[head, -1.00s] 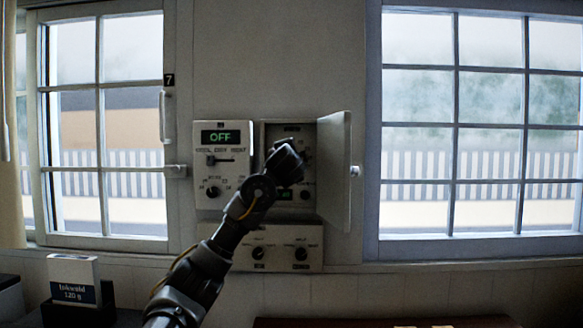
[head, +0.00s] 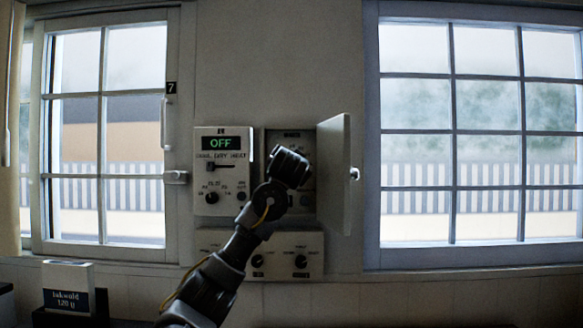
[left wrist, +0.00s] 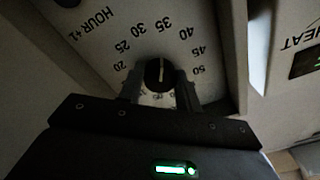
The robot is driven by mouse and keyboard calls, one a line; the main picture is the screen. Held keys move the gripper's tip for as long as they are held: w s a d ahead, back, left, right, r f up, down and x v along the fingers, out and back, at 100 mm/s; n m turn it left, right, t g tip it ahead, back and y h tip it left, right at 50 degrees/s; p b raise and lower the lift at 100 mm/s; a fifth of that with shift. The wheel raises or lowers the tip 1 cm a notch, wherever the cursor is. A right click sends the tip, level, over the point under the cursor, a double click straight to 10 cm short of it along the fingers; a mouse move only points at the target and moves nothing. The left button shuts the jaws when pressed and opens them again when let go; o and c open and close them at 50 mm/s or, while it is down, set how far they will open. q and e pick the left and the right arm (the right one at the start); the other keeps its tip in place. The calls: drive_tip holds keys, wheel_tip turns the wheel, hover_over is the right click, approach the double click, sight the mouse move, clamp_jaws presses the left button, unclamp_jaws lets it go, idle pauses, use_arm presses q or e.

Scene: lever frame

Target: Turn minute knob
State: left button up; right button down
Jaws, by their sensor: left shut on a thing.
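The minute knob (left wrist: 160,74) is a dark round knob with a pale pointer line, on a light dial plate marked 20 to 50 in the left wrist view. Its pointer line aims roughly at 35. My left gripper (left wrist: 160,92) is shut on it, with one finger on each side. In the head view, my left gripper (head: 289,166) is in front of the open box (head: 273,146) at the centre, and it hides the knob and most of the dial there. My right gripper is not in view.
The box's open door (head: 334,175) stands out just right of my gripper. Left of it is a panel (head: 223,172) showing OFF. Below is a panel with two knobs (head: 259,261). Windows flank the wall. A labelled packet (head: 68,286) stands at lower left.

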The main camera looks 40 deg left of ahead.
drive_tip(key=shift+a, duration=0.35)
use_arm(q)
drive_tip(key=o, duration=1)
drive_tip(key=shift+s, duration=0.1)
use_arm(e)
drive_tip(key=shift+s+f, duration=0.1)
use_arm(q)
drive_tip(key=b+v, duration=0.3)
drive_tip(key=v, duration=0.7)
drive_tip(key=shift+s+d+b, duration=0.2)
drive_tip(key=shift+d+b, duration=0.05)
drive_tip(key=shift+b, duration=0.15)
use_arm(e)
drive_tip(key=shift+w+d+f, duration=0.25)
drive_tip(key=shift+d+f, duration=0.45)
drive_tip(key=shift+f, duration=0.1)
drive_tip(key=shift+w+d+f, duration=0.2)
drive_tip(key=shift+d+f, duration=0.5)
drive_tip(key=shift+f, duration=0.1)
